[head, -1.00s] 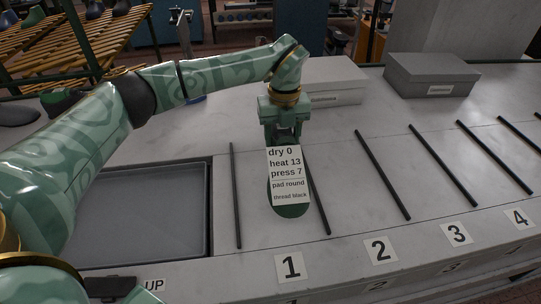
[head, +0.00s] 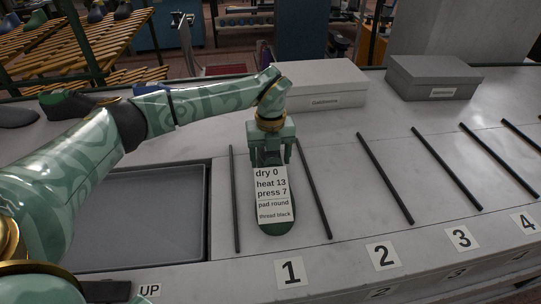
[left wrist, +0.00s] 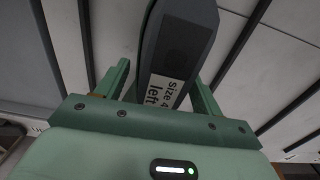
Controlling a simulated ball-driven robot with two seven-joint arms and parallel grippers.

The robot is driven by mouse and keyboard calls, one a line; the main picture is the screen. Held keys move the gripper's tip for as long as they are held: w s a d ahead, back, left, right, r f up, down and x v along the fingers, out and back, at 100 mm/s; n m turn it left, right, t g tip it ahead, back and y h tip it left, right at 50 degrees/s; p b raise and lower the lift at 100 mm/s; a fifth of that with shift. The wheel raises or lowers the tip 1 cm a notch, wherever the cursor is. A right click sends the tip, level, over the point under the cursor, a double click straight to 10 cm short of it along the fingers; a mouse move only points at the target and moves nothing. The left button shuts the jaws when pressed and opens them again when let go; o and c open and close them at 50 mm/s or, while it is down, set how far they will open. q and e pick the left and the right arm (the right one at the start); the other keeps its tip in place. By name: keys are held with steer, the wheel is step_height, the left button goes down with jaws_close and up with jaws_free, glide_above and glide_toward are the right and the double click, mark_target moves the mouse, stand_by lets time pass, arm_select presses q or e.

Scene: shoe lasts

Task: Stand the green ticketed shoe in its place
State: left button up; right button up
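In the left wrist view the shoe (left wrist: 178,35), with a "left" size label, is between the spread fingers (left wrist: 160,92), with a gap showing on the left side. My right gripper is not in view.
Black bars (head: 236,200) (head: 314,188) flank the shoe. A grey tray (head: 207,215) is at left.

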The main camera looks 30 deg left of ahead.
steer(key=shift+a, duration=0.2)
arm_select(q)
steer(key=shift+r, duration=0.2)
step_height(320, 180, up, 11)
steer(key=p, duration=0.2)
steer(key=shift+p, duration=0.35)
steer(key=shift+r, duration=0.45)
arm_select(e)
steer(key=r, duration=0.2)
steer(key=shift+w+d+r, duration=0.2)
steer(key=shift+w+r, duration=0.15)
arm_select(q)
steer(key=shift+r, duration=0.1)
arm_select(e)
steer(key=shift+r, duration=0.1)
arm_select(q)
step_height(320, 180, up, 4)
steer(key=r+p, duration=0.1)
steer(key=p, duration=0.4)
steer(key=s+d+p, duration=0.5)
steer(key=s+d, duration=0.8)
steer(key=s, duration=0.4)
steer(key=shift+s+d+f, duration=0.15)
steer(key=shift+s+f, duration=0.15)
steer(key=shift+f, duration=0.1)
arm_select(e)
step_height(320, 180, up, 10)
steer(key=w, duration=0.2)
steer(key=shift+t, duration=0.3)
